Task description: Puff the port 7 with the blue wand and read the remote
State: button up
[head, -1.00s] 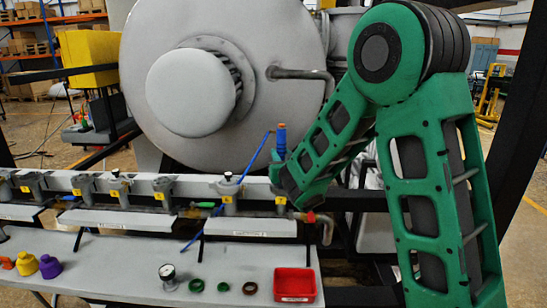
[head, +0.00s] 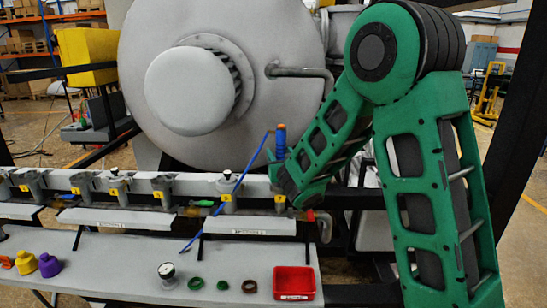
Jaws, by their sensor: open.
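The thin blue wand (head: 226,191) slants across the front of the port row. Its upper end is close beside an upright blue piece with an orange top (head: 281,140); whether they are joined is unclear. My gripper (head: 276,166) is at the end of the green arm by that blue piece, and its fingers barely show. I cannot see a firm hold on the wand. The ports stand in a row on a pale rail with yellow number tags; the rightmost tag (head: 280,199), perhaps port 7, is beside my arm's end. The remote cannot be made out.
The large grey furnace door (head: 258,60) stands behind the rail. The shelf has bare room left of the gauge.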

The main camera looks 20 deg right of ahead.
jog(key=s, duration=1)
jog(key=shift+s+a, duration=0.25)
dwell(1.6)
grip_shut()
dwell(1.6)
